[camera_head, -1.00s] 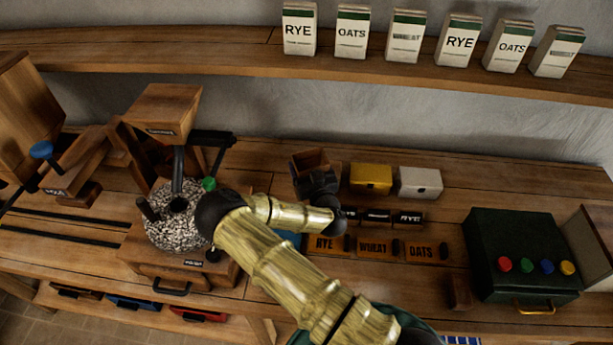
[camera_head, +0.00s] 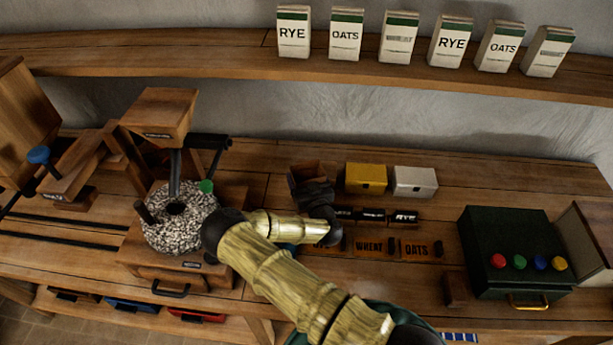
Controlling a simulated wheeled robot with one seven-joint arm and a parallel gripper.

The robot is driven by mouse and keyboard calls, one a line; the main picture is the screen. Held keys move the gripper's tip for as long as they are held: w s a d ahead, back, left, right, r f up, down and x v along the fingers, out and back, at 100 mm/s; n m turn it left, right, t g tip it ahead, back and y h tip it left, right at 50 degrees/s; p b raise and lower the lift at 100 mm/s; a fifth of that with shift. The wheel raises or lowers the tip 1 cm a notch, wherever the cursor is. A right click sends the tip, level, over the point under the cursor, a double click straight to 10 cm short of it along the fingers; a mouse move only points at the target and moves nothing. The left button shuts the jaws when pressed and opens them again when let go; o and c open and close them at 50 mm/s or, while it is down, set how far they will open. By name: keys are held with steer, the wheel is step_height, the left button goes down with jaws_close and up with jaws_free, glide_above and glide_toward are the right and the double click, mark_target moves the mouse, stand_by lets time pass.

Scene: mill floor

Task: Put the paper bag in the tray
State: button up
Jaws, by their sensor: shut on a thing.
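The brown, open-topped paper bag (camera_head: 306,170) is upright at the middle of the bench, left of the yellow box. My dark gripper (camera_head: 314,189) is shut on it from the near side and hides its lower part. I cannot tell whether the bag touches the bench. A small piece of a blue thing (camera_head: 288,247) shows behind my arm; it may be the tray, but my arm hides nearly all of it.
A yellow box (camera_head: 366,179) and a white box (camera_head: 415,181) stand right of the bag. Labelled plates (camera_head: 371,246) lie in front. Labelled packets (camera_head: 397,40) line the shelf.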

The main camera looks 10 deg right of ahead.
steer(key=shift+f, duration=0.2)
steer(key=o, duration=1.1)
steer(key=shift+r, duration=0.1)
steer(key=shift+o, duration=0.2)
steer(key=shift+r, duration=0.15)
steer(key=b+v, duration=0.3)
steer(key=v, duration=0.9)
steer(key=shift+w, duration=0.1)
